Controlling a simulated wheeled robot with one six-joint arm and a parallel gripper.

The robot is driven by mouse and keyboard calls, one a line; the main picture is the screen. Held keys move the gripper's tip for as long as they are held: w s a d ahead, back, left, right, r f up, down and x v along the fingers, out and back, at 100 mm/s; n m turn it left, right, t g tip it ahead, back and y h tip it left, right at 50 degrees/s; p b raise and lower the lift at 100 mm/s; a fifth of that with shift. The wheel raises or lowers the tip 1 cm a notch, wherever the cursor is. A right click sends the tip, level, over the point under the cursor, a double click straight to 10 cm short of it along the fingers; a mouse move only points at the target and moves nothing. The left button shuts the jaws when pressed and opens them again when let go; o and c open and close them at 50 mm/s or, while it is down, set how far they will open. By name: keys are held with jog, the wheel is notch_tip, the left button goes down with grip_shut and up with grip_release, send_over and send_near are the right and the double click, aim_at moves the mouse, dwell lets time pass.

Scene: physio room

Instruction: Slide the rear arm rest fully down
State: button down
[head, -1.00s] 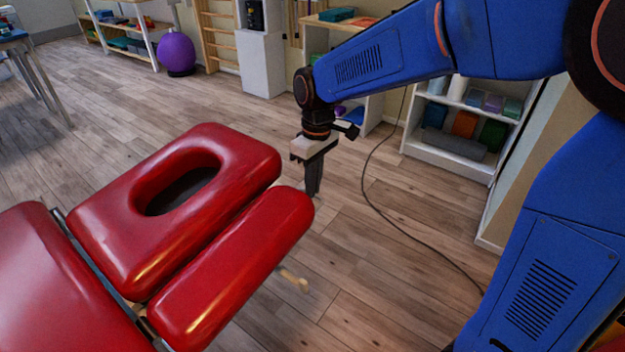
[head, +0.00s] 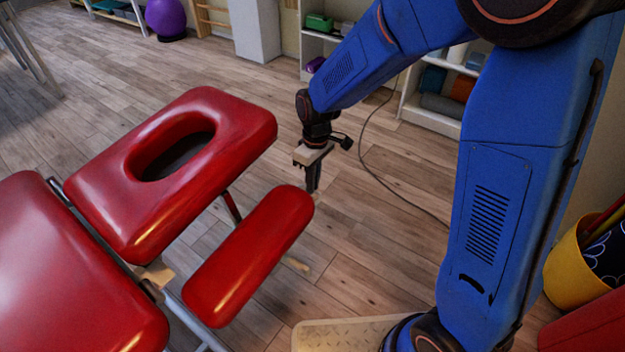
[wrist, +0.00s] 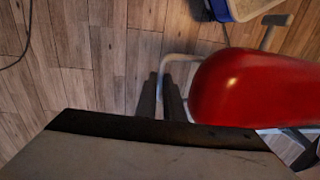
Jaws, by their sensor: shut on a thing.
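The rear arm rest (head: 248,258) is a long red padded bar beside the red face cushion (head: 225,115), with a clear gap between them. It sits lower than the cushion. In the wrist view, the two dark fingers (wrist: 161,97) are close together, just left of the rounded red end of the arm rest (wrist: 250,88).
The red main table pad (head: 70,270) lies at left. A metal post (head: 231,206) shows under the face cushion. A small wooden-coloured piece (head: 295,264) shows below the arm rest. Shelves (head: 440,108) and a yellow bin (head: 572,270) stand at right. Open floor lies beyond the gripper.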

jog(key=shift+d+f, duration=0.1)
jog(key=shift+f, duration=0.05)
jog(key=c, duration=1.9)
grip_release()
jog(key=shift+o, duration=0.2)
notch_tip(320, 180, up, 17)
jog(key=w, duration=0.1)
jog(key=shift+w+d, duration=0.15)
jog(key=shift+d, duration=0.25)
jog(key=s+d+r+m+t, duration=0.1)
jog(key=s+d+r+m, duration=0.2)
jog(key=s+d, duration=0.35)
jog(key=s+d+r+m+t, duration=0.2)
jog(key=s+d+r, duration=0.15)
jog(key=d, duration=0.55)
jog(key=s+d+f+m+t, duration=0.2)
jog(key=s+d+m, duration=0.3)
jog(key=s+d, duration=0.4)
jog(key=s+f, duration=0.1)
jog(key=s, duration=0.3)
jog(key=shift+s+f+t+h, duration=0.15)
jog(key=shift+s+t+h, duration=0.05)
jog(key=shift+t+h, duration=0.1)
